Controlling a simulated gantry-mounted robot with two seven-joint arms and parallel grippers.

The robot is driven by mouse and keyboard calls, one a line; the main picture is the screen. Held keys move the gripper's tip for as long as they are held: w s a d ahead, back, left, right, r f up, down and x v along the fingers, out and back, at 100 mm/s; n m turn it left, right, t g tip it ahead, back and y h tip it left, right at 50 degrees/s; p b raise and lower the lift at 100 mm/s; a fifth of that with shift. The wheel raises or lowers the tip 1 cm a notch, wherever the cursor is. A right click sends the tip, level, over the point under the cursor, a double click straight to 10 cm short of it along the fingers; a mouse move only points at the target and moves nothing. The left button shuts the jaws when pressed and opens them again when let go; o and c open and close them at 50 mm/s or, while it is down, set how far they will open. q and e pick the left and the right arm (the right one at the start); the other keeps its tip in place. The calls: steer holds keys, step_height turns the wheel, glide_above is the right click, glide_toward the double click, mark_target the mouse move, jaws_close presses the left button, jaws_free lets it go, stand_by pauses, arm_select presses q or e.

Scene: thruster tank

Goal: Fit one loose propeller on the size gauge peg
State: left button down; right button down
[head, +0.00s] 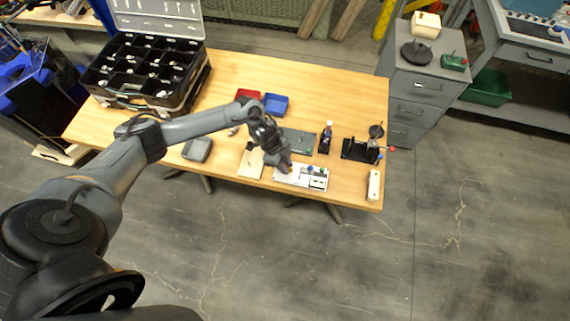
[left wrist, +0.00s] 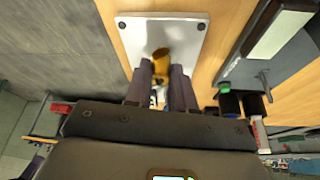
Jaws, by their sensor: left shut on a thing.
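My left gripper (head: 284,164) is low over the front middle of the wooden table, beside a white plate (head: 293,179). In the left wrist view its two dark fingers (left wrist: 161,70) are shut on a small yellow-brown piece (left wrist: 161,54), which looks like the propeller. It lies over a pale plate (left wrist: 180,25) with dark screws at its corners. I cannot tell whether it touches the plate. I cannot make out the gauge peg; the fingers and the piece may hide it. My right gripper is not in view.
Red (head: 248,94) and blue (head: 276,104) bins stand behind the gripper. A dark grey mat (head: 298,142), a small bottle (head: 326,138) and a black stand (head: 358,150) are on the right. A black compartment case (head: 150,68) fills the back left.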

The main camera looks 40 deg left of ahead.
arm_select(q)
steer(key=shift+f, duration=0.3)
steer(key=c, duration=0.9)
jaws_free()
steer(key=p+v, duration=0.1)
steer(key=v, duration=0.3)
steer(key=d+p+v, duration=0.1)
steer(key=p+v, duration=0.1)
steer(key=v, duration=0.3)
steer(key=p+v, duration=0.2)
steer(key=v, duration=0.3)
steer(key=shift+w+d+r, duration=0.1)
steer(key=shift+w+r, duration=0.1)
steer(key=shift+r, duration=0.35)
